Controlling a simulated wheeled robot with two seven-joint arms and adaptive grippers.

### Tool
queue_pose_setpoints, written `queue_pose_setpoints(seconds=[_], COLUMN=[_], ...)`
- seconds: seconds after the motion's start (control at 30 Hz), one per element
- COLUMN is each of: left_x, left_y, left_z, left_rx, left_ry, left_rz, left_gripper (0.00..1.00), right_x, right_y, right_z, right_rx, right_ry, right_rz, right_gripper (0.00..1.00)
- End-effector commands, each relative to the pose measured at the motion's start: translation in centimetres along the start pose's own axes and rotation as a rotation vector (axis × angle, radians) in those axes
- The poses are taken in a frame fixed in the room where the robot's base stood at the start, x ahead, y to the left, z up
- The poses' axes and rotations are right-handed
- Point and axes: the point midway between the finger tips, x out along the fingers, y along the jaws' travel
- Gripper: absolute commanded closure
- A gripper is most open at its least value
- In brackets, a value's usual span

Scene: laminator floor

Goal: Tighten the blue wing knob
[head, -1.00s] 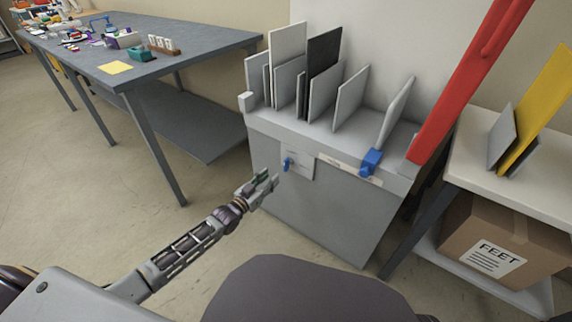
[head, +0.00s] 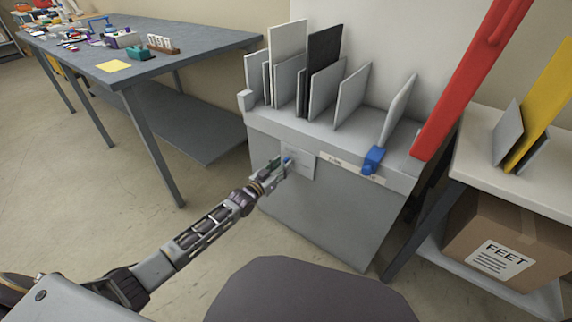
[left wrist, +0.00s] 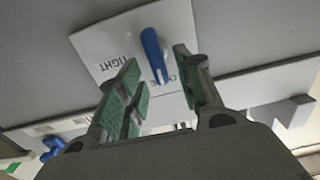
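The blue wing knob (left wrist: 154,55) sits on a white plate (left wrist: 110,45) lettered "TIGHT" on the grey cabinet front. In the left wrist view my left gripper (left wrist: 158,75) is open, its green-padded fingers on either side of the knob, with space between them and it. In the head view the left gripper (head: 279,166) is at the plate, and only a bit of the blue knob (head: 287,160) shows past the fingers. I cannot tell whether a finger touches it. My right gripper is not in view.
A blue clamp-like part (head: 373,160) sits on the cabinet's (head: 315,218) front edge, right of the knob. Upright panels and a red bar (head: 470,80) stand above. A shelf with a cardboard box (head: 505,245) is at right, a grey table (head: 190,45) at left.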

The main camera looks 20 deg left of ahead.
Motion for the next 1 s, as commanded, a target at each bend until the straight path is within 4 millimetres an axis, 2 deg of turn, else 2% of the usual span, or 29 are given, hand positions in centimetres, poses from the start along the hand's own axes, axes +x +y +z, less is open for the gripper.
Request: queue_pose_setpoints(seconds=[0.1, 0.4, 0.83, 0.87, 1.0], left_x=[1.1, 2.8, 3.2, 3.2, 3.2], left_y=[0.0, 0.0, 0.0, 0.0, 0.0], left_z=[0.1, 0.1, -0.1, -0.1, -0.1], left_rx=[0.000, 0.000, 0.000, 0.000, 0.000], left_ry=[0.001, 0.000, 0.001, 0.001, 0.001], left_rz=[0.000, 0.000, 0.000, 0.000, 0.000], left_gripper=[0.64, 0.64, 0.64, 0.66, 0.84], right_x=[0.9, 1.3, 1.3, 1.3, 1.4], right_y=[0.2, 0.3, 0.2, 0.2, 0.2], right_z=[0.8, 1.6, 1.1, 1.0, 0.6], right_rx=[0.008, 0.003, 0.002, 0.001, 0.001], right_ry=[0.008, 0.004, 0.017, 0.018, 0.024], right_rz=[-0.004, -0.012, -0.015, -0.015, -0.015], right_gripper=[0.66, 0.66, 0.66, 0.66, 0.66])
